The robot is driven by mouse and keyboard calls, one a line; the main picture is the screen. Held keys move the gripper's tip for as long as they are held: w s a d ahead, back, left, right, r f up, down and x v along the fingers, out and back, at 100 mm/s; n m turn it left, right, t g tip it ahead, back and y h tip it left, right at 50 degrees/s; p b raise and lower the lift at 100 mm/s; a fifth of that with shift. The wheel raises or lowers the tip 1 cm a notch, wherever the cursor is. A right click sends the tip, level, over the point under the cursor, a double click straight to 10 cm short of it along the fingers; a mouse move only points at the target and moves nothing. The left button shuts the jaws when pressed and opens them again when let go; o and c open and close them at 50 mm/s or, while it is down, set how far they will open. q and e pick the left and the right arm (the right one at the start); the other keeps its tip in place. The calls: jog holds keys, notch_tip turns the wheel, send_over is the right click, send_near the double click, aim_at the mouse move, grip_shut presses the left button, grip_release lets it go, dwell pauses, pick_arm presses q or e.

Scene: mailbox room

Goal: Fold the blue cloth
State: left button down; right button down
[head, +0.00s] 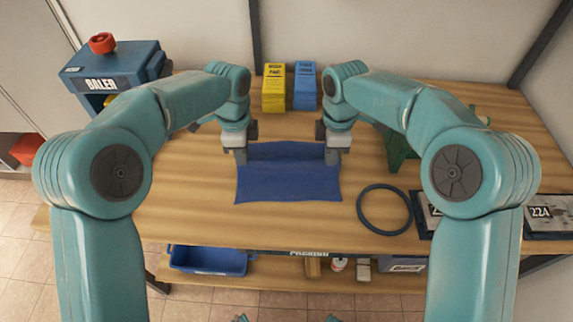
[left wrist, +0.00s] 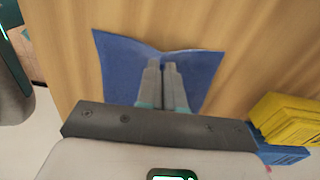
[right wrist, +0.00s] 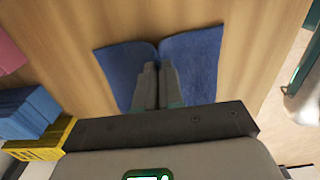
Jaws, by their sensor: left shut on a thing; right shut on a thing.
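The blue cloth (head: 288,182) lies on the wooden table in the middle of the head view. A crease runs across it between the two grippers, with a darker strip behind. My left gripper (head: 240,158) is shut on the cloth's left side, and my right gripper (head: 333,158) is shut on its right side. In the left wrist view the cloth (left wrist: 120,70) rises to the closed fingers (left wrist: 162,68). In the right wrist view the cloth (right wrist: 195,65) dips in toward the closed fingers (right wrist: 157,70). The fingers hide the pinched edges.
A yellow box (head: 274,88) and a blue box (head: 305,86) stand behind the cloth. A dark ring (head: 384,209) lies to its right, beside a plate marked 224 (head: 540,212). A teal baler (head: 112,70) is at the back left. Table wood left of the cloth is clear.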

jog(key=shift+r, duration=0.1)
